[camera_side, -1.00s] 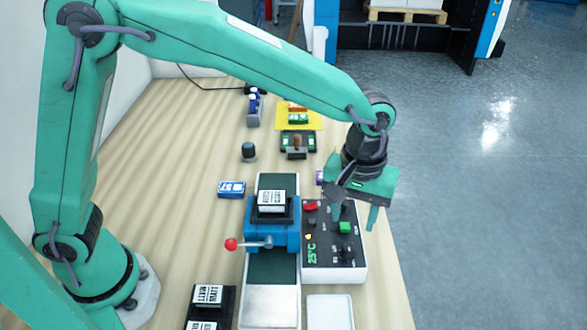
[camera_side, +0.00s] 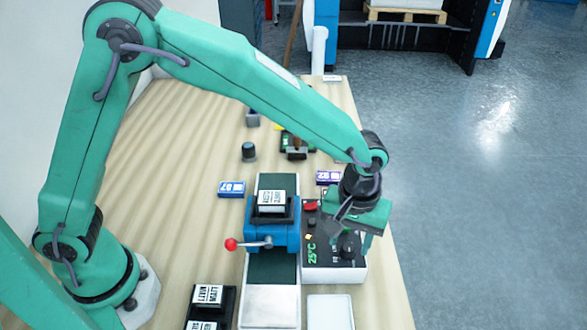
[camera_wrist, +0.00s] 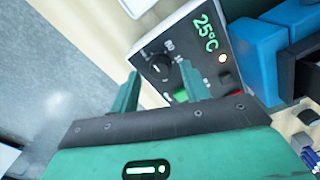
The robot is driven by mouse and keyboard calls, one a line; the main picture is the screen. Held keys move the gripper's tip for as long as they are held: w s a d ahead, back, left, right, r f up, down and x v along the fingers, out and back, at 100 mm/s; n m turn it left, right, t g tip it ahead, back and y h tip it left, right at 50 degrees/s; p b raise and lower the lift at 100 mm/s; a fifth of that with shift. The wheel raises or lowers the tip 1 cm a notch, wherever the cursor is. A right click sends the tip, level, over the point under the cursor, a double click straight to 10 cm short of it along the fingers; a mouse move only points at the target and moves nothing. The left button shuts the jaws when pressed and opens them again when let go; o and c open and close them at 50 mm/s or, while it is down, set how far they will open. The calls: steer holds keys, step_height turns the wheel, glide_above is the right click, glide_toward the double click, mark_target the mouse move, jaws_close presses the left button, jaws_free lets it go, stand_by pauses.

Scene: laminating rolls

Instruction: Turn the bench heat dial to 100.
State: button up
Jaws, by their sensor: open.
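The bench heat dial is a round black knob on the sloped black panel of a white control box. It shows in the wrist view (camera_wrist: 160,67) just beyond my fingertips and in the side view (camera_side: 348,246) under my gripper. Its display (camera_wrist: 206,33) reads 25°C in green. My gripper (camera_wrist: 160,80) is open and empty, with one finger on each side of the dial's line in the wrist view; I cannot tell whether it touches. In the side view my gripper (camera_side: 354,234) hangs over the box's right part and hides some of the panel.
The blue laminator (camera_side: 287,236) with a red-knobbed lever stands left of the box. Blue and purple labelled boxes lie behind, and a white tray (camera_side: 330,312) lies in front. The table's right edge is close.

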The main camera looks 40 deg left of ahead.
steer(key=shift+f, duration=0.5)
steer(key=c, duration=1)
